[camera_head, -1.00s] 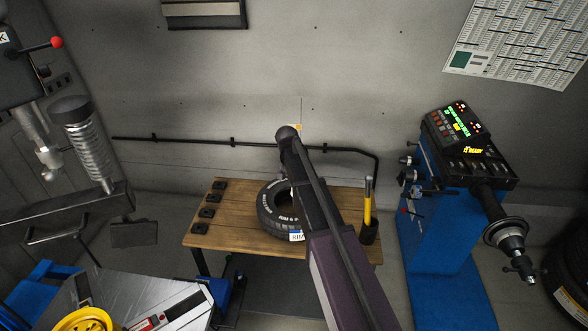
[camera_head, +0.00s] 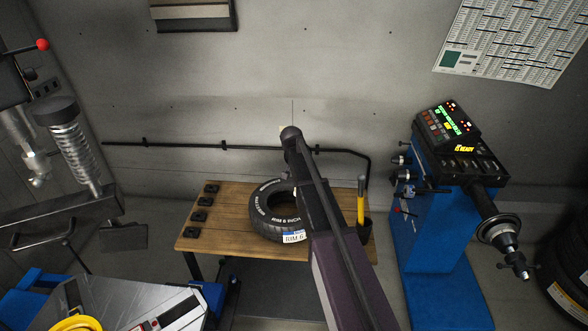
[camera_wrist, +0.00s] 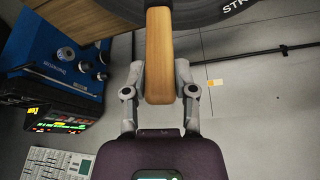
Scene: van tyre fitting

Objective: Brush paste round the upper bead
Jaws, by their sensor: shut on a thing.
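My gripper (camera_wrist: 161,80) is shut on a pale wooden handle (camera_wrist: 160,35) in the wrist view, one finger on each side. A black tyre (camera_head: 264,228) with white lettering and a white label lies flat on the wooden table in the head view. My arm covers its right side. Part of a tyre (camera_wrist: 214,9) also shows along the wrist view's top edge, beyond the handle. Whether the brush touches the bead cannot be seen. The head view does not show my gripper clearly.
The wooden table (camera_head: 225,232) has several black blocks on its left edge. A yellow-handled tool (camera_head: 361,203) stands in a dark holder at its right. A blue balancing machine (camera_head: 430,225) stands farther right, and a tyre machine at left. A black pipe runs along the wall.

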